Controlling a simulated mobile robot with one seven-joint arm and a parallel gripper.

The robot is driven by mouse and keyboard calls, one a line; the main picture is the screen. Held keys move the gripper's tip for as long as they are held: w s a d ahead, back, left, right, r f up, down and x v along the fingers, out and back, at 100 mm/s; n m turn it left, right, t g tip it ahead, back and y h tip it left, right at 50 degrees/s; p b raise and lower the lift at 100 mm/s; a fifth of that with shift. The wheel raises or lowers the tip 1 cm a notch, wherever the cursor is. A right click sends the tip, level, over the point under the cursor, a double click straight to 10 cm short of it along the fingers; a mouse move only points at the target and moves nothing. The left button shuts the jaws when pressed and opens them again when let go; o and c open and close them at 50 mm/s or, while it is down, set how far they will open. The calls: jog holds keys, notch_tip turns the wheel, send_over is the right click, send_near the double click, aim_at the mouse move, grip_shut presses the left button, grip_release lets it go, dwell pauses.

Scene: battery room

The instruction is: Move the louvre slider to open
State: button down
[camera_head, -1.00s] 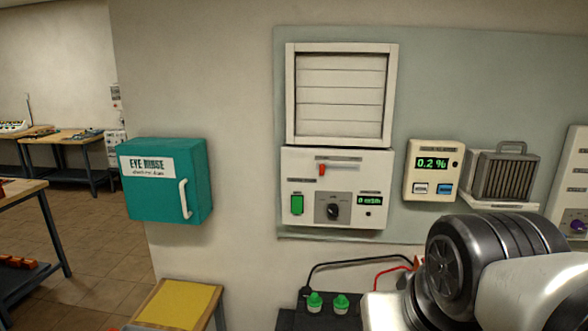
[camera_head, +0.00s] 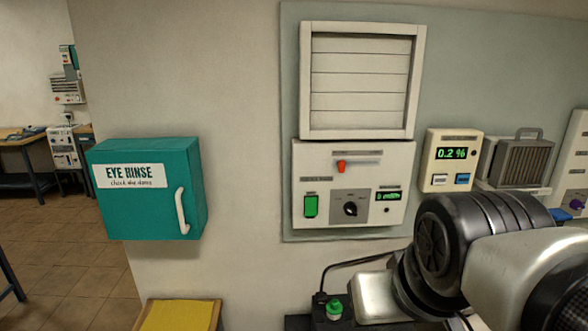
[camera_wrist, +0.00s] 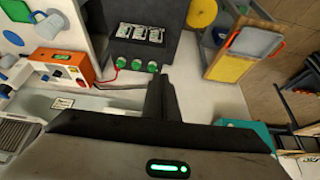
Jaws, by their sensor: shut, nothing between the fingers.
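The louvre slider is a small red-orange knob (camera_head: 341,167) at the left part of a horizontal slot on a white control panel (camera_head: 378,172). The white louvre (camera_head: 360,93) is directly above it, with its slats lying flat and closed. In the head view my arm is at the lower right, apart from the panel, and its fingers are hidden there. In the wrist view my gripper (camera_wrist: 162,92) is shut and empty, its dark fingers together above the bench area. The slider is not seen in the wrist view.
A teal eye rinse box (camera_head: 148,190) sticks out from the wall left of the panel. A 0.2% meter (camera_head: 452,160) and a grey grilled unit (camera_head: 520,163) are to the right. A black box with green caps (camera_wrist: 140,50) is below. The wall between the eye rinse box and panel is bare.

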dwell(0.3)
jog(key=w+d+f+n+t+h+b, duration=0.1)
jog(key=w+d+f+n+t+b, duration=0.15)
jog(key=w+b, duration=0.55)
jog(key=w+d+f+n+t+h+b, duration=0.1)
jog(key=w+d+n+t+b, duration=0.3)
jog(key=w, duration=0.7)
jog(key=w+a+r+n+t+y+b, duration=0.1)
jog(key=w+a+r+n+t+y, duration=0.1)
jog(key=w+n, duration=0.5)
jog(key=w+a+r+n+t+y+b, duration=0.1)
jog(key=w+a+r+n+t+y, duration=0.2)
jog(key=w+r+n+y, duration=0.2)
jog(key=shift+w+a+n+y, duration=0.15)
jog(key=shift+w+n+y, duration=0.25)
jog(key=shift+w+n, duration=1.4)
